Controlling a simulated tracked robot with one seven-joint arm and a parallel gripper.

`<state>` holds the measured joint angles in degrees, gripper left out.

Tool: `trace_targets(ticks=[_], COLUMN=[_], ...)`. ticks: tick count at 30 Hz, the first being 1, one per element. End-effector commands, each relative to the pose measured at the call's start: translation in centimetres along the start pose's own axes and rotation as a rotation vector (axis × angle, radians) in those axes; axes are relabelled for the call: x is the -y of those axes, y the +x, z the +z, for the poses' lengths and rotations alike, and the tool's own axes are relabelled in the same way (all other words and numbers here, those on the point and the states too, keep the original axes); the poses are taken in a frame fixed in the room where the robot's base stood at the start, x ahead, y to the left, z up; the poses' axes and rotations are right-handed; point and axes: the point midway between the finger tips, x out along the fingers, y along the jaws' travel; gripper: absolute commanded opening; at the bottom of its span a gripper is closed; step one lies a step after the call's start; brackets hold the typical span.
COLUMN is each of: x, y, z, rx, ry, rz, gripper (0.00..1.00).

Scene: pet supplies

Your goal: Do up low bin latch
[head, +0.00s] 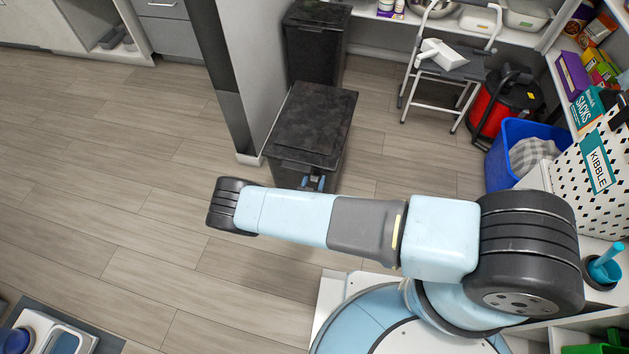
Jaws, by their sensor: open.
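The low bin (312,120) is a dark, box-shaped bin with a flat, mottled black lid, standing on the floor beside a grey wall end. Its lid looks down flat on the body. The latch cannot be made out; my arm and gripper cover the lower part of that near face.
A taller black bin (314,45) stands behind. To the right are a folding step stool (450,75), a red and black vacuum (500,105) and a blue tub (500,165) with cloth. Shelves line the right edge. The wood floor (140,150) at left is clear.

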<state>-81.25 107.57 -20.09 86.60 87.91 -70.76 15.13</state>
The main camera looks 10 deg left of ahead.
Motion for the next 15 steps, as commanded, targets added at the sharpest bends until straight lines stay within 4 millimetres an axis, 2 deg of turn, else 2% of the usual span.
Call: trace_targets(ticks=[5, 15], x=[-0.01, 0.00], y=[0.00, -0.01], z=[0.00, -0.01], rx=[0.000, 0.000], ry=[0.000, 0.000], rz=[0.000, 0.000], gripper=[0.56, 0.23])
